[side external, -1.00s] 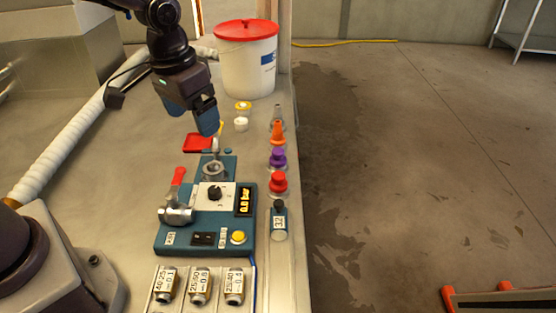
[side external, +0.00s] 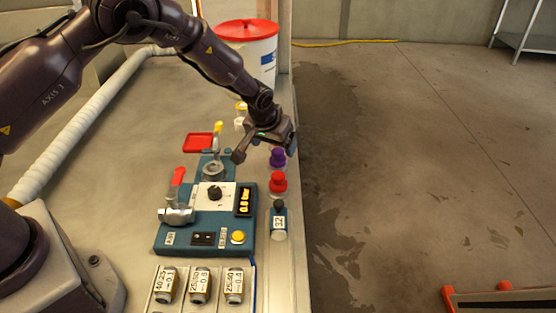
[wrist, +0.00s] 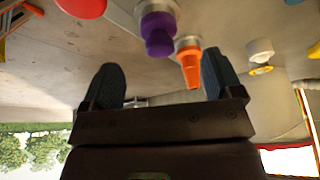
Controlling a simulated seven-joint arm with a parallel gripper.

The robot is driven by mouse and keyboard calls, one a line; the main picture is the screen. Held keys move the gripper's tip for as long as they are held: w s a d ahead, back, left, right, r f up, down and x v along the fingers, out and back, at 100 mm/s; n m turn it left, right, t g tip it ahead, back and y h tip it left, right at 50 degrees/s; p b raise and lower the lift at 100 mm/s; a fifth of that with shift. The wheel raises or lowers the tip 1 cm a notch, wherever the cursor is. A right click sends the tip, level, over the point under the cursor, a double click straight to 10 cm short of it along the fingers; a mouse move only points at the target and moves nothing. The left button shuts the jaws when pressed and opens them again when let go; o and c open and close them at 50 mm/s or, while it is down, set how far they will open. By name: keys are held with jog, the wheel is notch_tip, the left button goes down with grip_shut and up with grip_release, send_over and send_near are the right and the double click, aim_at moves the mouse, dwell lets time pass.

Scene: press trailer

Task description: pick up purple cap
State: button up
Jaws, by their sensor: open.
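The purple cap (side external: 277,157) stands upright in the row along the right edge of the bench. It sits just below my gripper (side external: 266,153) in the side view, behind the red cap. In the wrist view the purple cap (wrist: 158,40) is near the top, beyond and between the two fingers.
A red cap (side external: 278,182) stands close in front of the purple one, with a labelled vial (side external: 279,222) nearer. A blue press unit (side external: 207,222) lies to the left. A white bucket (side external: 262,55) with a red lid stands behind. The bench edge runs close right.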

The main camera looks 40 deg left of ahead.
aim_at(277, 152)
jog(key=shift+x, duration=3.35)
jog(key=shift+s+d, duration=0.1)
jog(key=c, duration=1.1)
